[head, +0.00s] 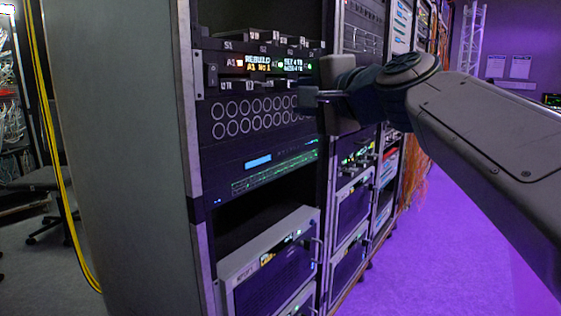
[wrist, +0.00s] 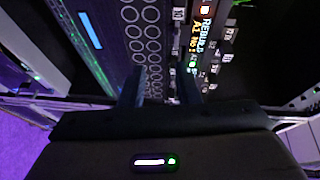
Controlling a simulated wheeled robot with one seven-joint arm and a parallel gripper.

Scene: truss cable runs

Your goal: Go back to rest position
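My gripper (head: 318,97) is raised in front of the rack's upper part in the head view, just right of the panel with the lit display. In the wrist view my gripper (wrist: 159,84) shows two dark fingers with a gap between them, and nothing is held there. The lit panel (head: 262,65) reads "REBUILD" and "A1 No 1"; it also shows turned on its side in the wrist view (wrist: 207,42). I cannot tell whether the fingers touch the rack front.
The rack (head: 130,150) has a plate of round holes (head: 248,116) and a grey unit with a handle (head: 268,262) lower down. More racks run back to the right. A yellow cable (head: 62,180) hangs at the left. The purple floor (head: 440,255) at the right is clear.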

